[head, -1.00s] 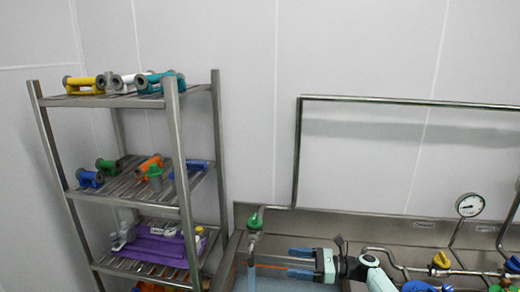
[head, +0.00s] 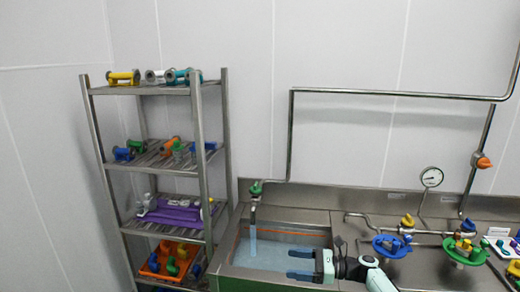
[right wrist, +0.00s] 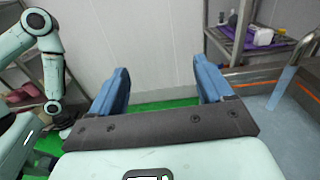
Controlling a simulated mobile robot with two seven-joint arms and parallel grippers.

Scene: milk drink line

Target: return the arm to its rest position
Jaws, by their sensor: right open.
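My right gripper (head: 289,264) is in the lower middle of the head view, with its arm coming in from the lower right. Its two blue fingers point left and are spread apart with nothing between them. It appears in front of the steel sink basin (head: 325,238); its height above it is hard to tell. In the right wrist view the open fingers (right wrist: 160,85) stand well apart, with wall and green floor behind. A pale green arm of mine (right wrist: 52,65) shows at the left there, but I cannot make out its gripper.
A steel rack (head: 204,150) with coloured fittings, a purple tray (head: 178,216) and an orange crate (head: 150,262) stands at the left. A green-handled tap (head: 256,189) runs water into the basin. Blue and green valve wheels (head: 463,252) line the counter at the right.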

